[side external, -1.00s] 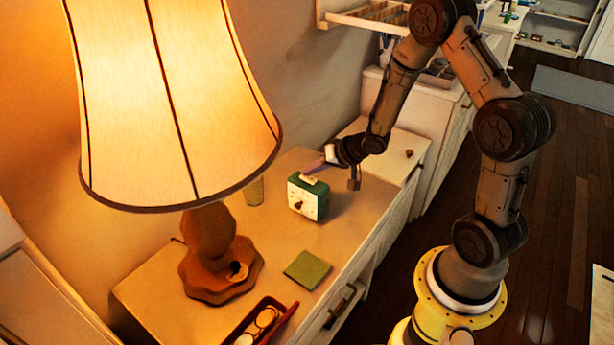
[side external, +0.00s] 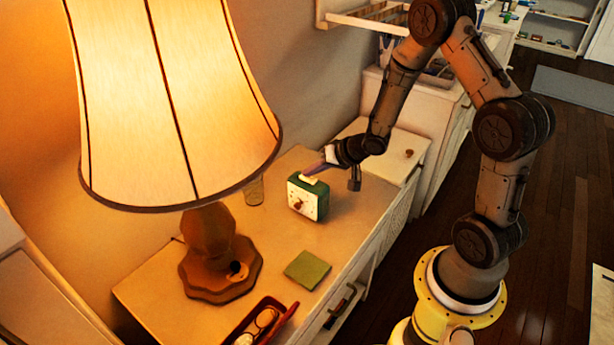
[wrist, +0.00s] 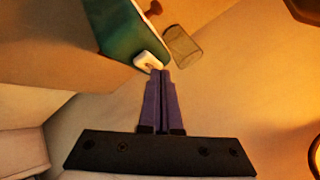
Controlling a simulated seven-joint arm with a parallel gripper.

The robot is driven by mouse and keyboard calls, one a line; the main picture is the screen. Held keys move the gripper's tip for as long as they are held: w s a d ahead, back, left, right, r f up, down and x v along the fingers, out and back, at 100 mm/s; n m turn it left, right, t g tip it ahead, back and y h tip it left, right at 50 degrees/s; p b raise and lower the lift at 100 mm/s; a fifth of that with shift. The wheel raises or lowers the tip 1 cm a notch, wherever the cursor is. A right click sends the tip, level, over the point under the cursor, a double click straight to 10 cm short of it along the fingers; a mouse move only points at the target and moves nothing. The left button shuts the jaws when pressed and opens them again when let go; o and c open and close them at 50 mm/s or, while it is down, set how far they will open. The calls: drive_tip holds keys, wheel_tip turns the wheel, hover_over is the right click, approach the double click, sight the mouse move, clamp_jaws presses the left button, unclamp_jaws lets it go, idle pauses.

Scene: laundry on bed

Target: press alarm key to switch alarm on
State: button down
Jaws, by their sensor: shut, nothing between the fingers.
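A small green alarm clock (side external: 308,198) with a white face stands upright on the nightstand (side external: 345,215). A pale key (side external: 309,180) sits on its top. In the wrist view the clock's green side (wrist: 128,30) is at the top, with the white key (wrist: 146,60) at its edge. My gripper (side external: 314,169) is shut and empty, its purple fingers angled down towards the clock's top. In the wrist view the fingertips (wrist: 160,72) are right beside the key; I cannot tell whether they touch it.
A lit lamp (side external: 210,250) stands at the left. A clear glass (side external: 254,190) is behind the clock, also in the wrist view (wrist: 183,46). A green pad (side external: 307,270) and a red tray with glasses (side external: 284,322) lie in front. The surface right of the clock is clear.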

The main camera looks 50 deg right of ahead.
sight(312, 180)
drive_tip(key=shift+r, duration=3.05)
